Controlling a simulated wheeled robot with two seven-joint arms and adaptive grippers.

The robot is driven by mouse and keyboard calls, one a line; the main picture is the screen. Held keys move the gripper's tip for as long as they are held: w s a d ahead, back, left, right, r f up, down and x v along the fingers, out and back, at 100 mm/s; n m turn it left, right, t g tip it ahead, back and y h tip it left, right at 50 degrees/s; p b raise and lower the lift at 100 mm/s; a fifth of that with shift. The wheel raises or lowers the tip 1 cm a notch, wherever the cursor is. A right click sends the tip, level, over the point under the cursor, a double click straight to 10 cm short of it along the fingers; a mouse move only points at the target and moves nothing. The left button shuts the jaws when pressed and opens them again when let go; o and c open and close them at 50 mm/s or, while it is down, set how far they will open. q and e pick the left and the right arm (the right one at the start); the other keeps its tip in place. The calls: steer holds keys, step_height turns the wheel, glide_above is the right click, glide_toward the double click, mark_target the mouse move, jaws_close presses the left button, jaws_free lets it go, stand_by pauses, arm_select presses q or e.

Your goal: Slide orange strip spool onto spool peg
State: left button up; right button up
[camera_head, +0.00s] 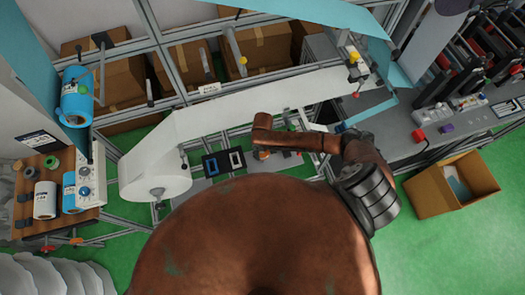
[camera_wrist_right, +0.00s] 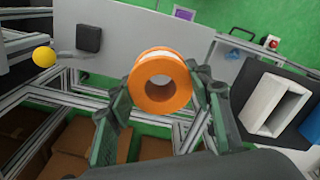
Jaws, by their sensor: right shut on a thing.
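The orange spool (camera_wrist_right: 160,105), with a pale band of strip around it, is held between the two dark green fingers of my right gripper (camera_wrist_right: 162,92) in the right wrist view. The open end of its round hole faces the camera. I cannot clearly make out the spool peg in either view. My left gripper is not in view.
A black board with a blue and a white frame (camera_wrist_right: 270,108) lies right of the spool; the board also shows in the head view (camera_head: 222,163). A large white roll (camera_head: 153,178) stands left of it. A yellow knob (camera_wrist_right: 43,57) sits at left. A cardboard box (camera_head: 425,195) is at far right.

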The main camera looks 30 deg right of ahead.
steer(key=shift+s+p, duration=0.1)
steer(key=shift+p, duration=0.25)
steer(key=shift+f, duration=0.15)
stand_by(0.5)
steer(key=shift+f+b, duration=1.3)
steer(key=shift+f, duration=1.05)
steer(key=shift+f, duration=0.15)
steer(key=shift+f+b, duration=1)
steer(key=shift+f, duration=0.95)
steer(key=shift+f, duration=0.3)
steer(key=o, duration=1.3)
steer(key=shift+c, duration=0.2)
steer(key=shift+r, duration=0.1)
